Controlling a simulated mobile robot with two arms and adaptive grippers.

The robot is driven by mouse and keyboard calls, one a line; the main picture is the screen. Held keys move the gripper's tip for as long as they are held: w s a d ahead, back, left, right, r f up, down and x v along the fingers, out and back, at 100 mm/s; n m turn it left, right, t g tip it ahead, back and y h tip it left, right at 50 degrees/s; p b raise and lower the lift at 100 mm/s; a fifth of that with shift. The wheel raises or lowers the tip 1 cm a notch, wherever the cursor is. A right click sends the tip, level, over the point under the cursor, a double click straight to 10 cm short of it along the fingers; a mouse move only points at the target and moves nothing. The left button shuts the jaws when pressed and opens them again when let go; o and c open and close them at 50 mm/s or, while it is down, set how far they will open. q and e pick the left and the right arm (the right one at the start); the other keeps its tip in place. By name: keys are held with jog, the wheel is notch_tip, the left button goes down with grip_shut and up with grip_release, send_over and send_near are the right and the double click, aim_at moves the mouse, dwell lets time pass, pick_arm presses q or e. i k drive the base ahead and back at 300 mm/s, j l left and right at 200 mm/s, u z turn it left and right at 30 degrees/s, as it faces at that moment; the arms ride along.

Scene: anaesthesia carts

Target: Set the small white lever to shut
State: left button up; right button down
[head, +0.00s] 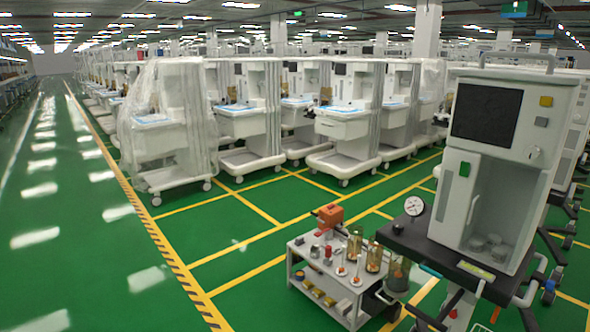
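The nearest anaesthesia cart (492,165) stands at the right, white, with a dark screen (486,114). A yellow square (546,101), a grey knob (541,122) and a small pale part (534,153) sit on its front, right of the screen. A green square (464,169) is below the screen. I cannot tell which small pale part is the white lever, nor its position. A round white gauge (414,205) stands at the cart's left side above its dark work surface (425,240). Neither of my grippers can be made out.
A small grey trolley (345,290) left of the cart carries an orange device (329,215), bottles and small parts. Dark tubes and red parts show at the bottom right. Rows of white carts (345,115) fill the background. The green floor (80,230) at left is clear.

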aim_at(481, 293)
jog(key=z, duration=1.3)
jog(key=i+j+z, duration=0.1)
jog(key=j+z, duration=0.15)
jog(key=z, duration=0.15)
jog(key=i+j+z, duration=0.1)
jog(key=j+z, duration=0.45)
jog(key=z, duration=0.3)
jog(key=i+j, duration=0.05)
